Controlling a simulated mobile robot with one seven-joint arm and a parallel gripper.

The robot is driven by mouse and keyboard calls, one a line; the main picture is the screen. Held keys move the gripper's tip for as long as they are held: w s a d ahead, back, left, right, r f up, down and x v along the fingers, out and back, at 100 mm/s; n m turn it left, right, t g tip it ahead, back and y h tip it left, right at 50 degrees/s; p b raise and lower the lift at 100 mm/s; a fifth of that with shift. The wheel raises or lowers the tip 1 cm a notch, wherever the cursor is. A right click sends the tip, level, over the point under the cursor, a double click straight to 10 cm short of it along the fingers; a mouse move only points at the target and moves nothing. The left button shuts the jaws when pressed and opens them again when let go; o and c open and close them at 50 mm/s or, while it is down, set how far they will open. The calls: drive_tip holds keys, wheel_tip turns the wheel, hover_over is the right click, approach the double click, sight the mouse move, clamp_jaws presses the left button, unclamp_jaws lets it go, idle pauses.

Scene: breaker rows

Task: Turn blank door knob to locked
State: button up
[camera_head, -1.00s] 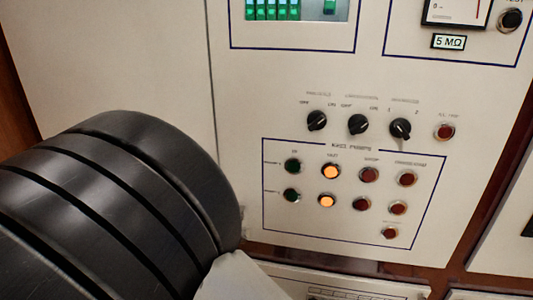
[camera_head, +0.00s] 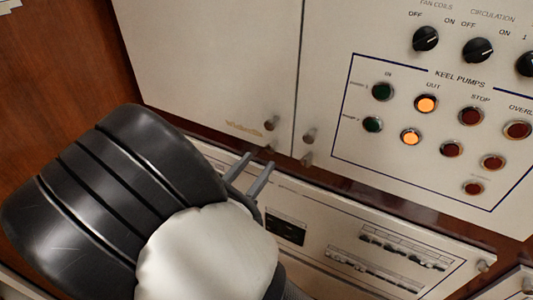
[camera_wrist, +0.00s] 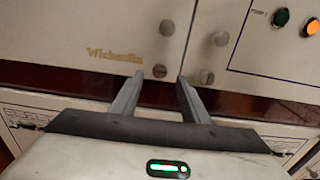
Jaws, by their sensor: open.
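The blank door (camera_head: 210,60) is a plain cream panel with small gold lettering near its lower right corner. A small round metal knob (camera_head: 270,123) sits at that corner; it also shows in the wrist view (camera_wrist: 167,28). A second small metal round (camera_wrist: 159,71) is lower, at the door's bottom edge. Whether the knob is at locked cannot be read. My gripper (camera_head: 255,163) is open and empty, just below the corner. In the wrist view its fingertips (camera_wrist: 160,77) lie either side of the lower round, with the upper knob beyond them; contact cannot be told.
The neighbouring keel pumps panel (camera_head: 325,60) has similar metal knobs (camera_head: 310,135) close to the right, plus lit buttons and black rotary switches above. A lower instrument panel (camera_head: 380,245) projects beneath. Brown wood (camera_head: 60,60) is at left.

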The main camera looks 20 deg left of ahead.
sight(269, 149)
drive_tip(key=w, duration=0.5)
drive_tip(key=shift+w+d, duration=0.25)
drive_tip(key=shift+w, duration=0.05)
clamp_jaws()
